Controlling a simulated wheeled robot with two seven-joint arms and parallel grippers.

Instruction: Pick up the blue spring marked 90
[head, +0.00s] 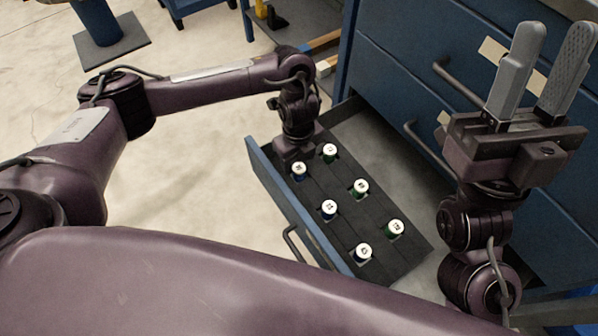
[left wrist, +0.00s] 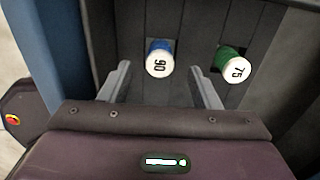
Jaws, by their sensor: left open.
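The blue spring marked 90 (left wrist: 161,60) stands in a pocket of the black drawer insert, its white numbered cap facing the left wrist camera. In the head view it appears to be the blue, white-capped spring (head: 298,172) just below my left gripper (head: 293,158). In the left wrist view my left gripper (left wrist: 161,80) is open, with one finger on each side of the blue spring and clear gaps between. Its fingertips are hard to make out in the head view. My right gripper (head: 556,50) is open and empty, pointing up at the right.
A green spring marked 75 (left wrist: 234,64) stands to the right of the blue one. Several other capped springs (head: 362,252) stand in two rows in the open drawer (head: 262,165). The blue cabinet (head: 400,75) rises behind it; bare floor lies left.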

